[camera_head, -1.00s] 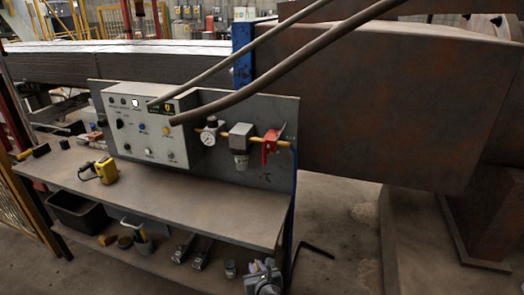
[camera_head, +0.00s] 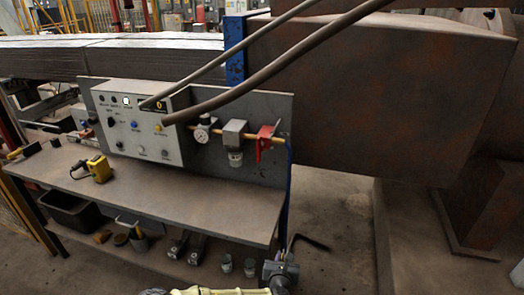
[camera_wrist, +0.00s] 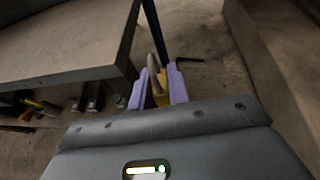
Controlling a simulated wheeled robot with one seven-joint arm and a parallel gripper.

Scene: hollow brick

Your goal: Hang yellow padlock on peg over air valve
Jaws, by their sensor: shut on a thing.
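My gripper (camera_wrist: 159,92) has two lilac fingers, shut on a yellow padlock (camera_wrist: 161,101). Its grey shackle (camera_wrist: 155,64) points up between the fingers in the wrist view, and part of its body is hidden. In the head view the grey end of my arm (camera_head: 279,274) is low, by the bench's right front corner, and the padlock cannot be made out there. The air valve with a red handle (camera_head: 265,142) is on the panel's right side, above and apart from my gripper. The peg is too small to tell.
The bench (camera_head: 190,208) carries a grey control box (camera_head: 140,145) and a yellow device (camera_head: 99,170). A gauge (camera_head: 201,134) and filter (camera_head: 235,158) sit left of the valve. Thick pipes (camera_head: 270,66) cross overhead. Open floor lies right of the bench.

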